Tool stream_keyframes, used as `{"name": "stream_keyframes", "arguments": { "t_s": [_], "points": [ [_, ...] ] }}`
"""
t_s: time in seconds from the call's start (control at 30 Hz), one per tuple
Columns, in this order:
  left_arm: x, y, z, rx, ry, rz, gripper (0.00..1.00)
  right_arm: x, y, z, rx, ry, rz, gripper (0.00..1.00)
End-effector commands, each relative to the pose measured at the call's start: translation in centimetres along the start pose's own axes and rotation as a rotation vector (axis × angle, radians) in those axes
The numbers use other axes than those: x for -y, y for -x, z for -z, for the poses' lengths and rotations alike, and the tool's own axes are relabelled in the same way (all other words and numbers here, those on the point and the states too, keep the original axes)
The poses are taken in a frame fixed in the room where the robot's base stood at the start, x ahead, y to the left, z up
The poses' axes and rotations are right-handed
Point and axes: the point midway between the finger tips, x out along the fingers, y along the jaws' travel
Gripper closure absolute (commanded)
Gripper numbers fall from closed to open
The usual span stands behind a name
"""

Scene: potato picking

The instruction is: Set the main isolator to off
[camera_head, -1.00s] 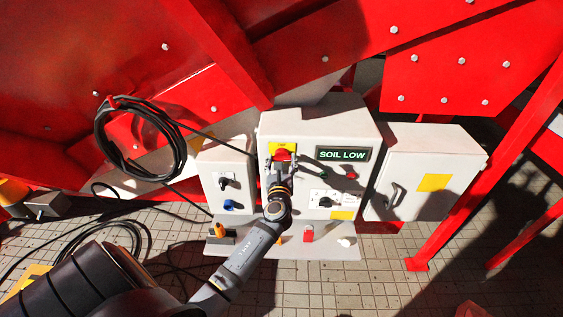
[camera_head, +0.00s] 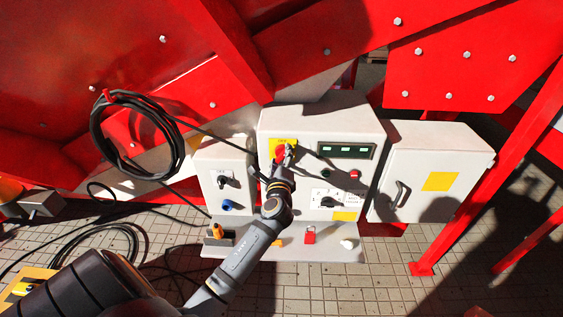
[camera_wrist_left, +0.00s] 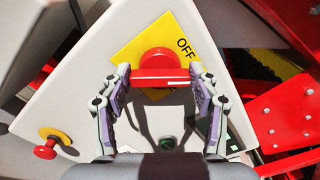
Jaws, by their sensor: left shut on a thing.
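The main isolator is a red rotary handle (camera_head: 280,152) on a yellow plate (camera_head: 291,142) at the upper left of the middle white cabinet's front. In the left wrist view the red handle (camera_wrist_left: 160,73) lies level across the picture, and the tilted yellow plate (camera_wrist_left: 146,45) behind it reads OFF at its upper right. My left gripper (camera_head: 287,156) is at the handle, with one finger at each end of the bar in the wrist view (camera_wrist_left: 160,85), shut on it. It partly hides the handle in the head view. My right gripper is not in view.
The middle cabinet (camera_head: 310,121) also carries a display (camera_head: 346,150) with three green marks, a red button (camera_head: 354,174) and a black switch (camera_head: 328,202). White cabinets stand on both sides. A red mushroom button (camera_wrist_left: 45,151) sits on the cabinet's side. A black cable coil (camera_head: 181,150) hangs left.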

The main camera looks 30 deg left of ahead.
Motion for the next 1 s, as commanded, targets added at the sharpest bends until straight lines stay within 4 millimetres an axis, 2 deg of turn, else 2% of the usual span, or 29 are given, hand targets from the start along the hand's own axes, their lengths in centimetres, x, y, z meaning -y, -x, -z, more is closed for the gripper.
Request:
{"name": "stream_keyframes", "arguments": {
  "t_s": [0.1, 0.5, 0.7, 1.0],
  "points": [
    [-0.3, 0.0, 0.2, 0.001, 0.107, 0.0, 0.7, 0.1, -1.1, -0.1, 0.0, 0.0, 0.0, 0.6],
    [-0.4, 0.0, 0.2, 0.0, 0.439, -0.001, 0.7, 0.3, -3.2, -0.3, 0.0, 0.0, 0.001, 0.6],
    [-0.4, 0.0, 0.2, 0.0, 0.548, -0.002, 0.7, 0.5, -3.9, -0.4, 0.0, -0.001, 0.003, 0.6],
    [-0.3, 0.0, 0.1, 0.001, 0.624, -0.002, 0.7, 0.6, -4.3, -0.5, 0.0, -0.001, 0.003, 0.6]
  ]
}}
